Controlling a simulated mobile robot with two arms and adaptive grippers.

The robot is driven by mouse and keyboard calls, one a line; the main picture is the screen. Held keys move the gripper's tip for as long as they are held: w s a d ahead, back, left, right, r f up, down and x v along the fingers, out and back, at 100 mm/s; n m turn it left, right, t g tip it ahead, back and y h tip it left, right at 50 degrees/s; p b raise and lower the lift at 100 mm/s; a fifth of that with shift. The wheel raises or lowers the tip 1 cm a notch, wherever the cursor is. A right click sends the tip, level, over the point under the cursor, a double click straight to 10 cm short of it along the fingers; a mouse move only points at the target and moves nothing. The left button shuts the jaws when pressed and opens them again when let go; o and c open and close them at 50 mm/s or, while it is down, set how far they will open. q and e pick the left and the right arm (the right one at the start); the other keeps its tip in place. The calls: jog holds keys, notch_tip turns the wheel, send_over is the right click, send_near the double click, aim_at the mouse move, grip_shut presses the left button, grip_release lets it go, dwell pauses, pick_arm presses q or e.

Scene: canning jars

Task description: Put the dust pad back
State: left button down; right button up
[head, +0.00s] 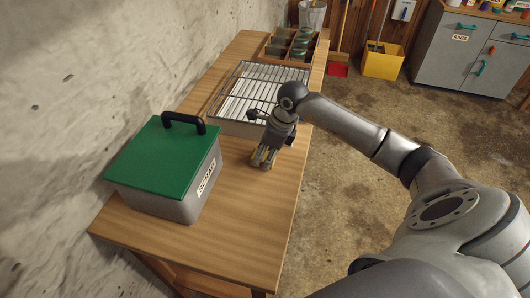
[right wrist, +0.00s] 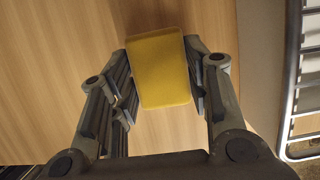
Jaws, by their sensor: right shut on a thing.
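A yellow pad (right wrist: 160,72), which I take for the dust pad, sits between the fingers of my right gripper (right wrist: 163,78) in the right wrist view. The fingers press on its two sides. In the head view my right gripper (head: 264,157) points down at the wooden table (head: 245,235), close to its right edge, between the scrap box and the wire rack. Only a little of the pad shows there. I cannot tell whether the pad touches the table. My left gripper is not in view.
A grey box with a green lid and black handle, marked SCRAP (head: 165,155), stands left. A wire rack over a tray (head: 240,90) lies behind, and a divided wooden box (head: 283,57) at the far end. The table's front is clear. A yellow bucket (head: 383,62) stands on the floor.

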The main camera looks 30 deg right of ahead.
jog(key=o, duration=0.9)
jog(key=b+v, duration=0.1)
jog(key=v, duration=1.1)
